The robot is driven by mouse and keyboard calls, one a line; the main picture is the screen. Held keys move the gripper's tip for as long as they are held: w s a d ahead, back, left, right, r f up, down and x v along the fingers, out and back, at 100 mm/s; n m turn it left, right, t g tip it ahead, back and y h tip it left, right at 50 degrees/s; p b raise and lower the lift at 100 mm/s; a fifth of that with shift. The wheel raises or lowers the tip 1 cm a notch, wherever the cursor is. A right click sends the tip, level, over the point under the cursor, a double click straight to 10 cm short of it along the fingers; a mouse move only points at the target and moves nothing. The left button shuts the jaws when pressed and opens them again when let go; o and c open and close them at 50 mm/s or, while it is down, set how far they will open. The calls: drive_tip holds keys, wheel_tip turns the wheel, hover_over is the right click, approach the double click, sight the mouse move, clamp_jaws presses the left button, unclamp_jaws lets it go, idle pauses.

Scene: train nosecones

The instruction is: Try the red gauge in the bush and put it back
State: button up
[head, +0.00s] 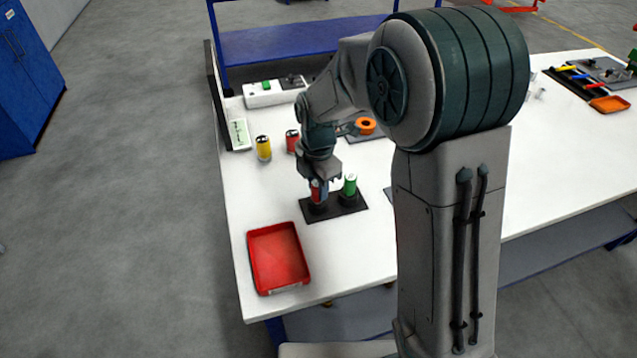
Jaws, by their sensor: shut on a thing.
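The red gauge (316,193) stands upright at the left end of a small black stand (333,211). My gripper (319,182) is directly above it, pointing down, and shut on its upper part. Whether the gauge's lower end is fully seated in the stand is too small to tell. A green gauge (350,187) stands at the right end of the same stand. An orange ring-shaped part (365,125), which looks like the bush, sits on a dark plate behind, partly hidden by my arm.
A yellow cylinder (263,148) and a red cylinder (292,140) stand behind the gripper. A red tray (278,258) lies at the front left. A white box (274,93) with a green button is at the back. White table is clear left of the stand.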

drive_tip(key=shift+f, duration=0.1)
drive_tip(key=o, duration=1.1)
wheel_tip(320, 180, up, 14)
drive_tip(key=shift+f, duration=0.1)
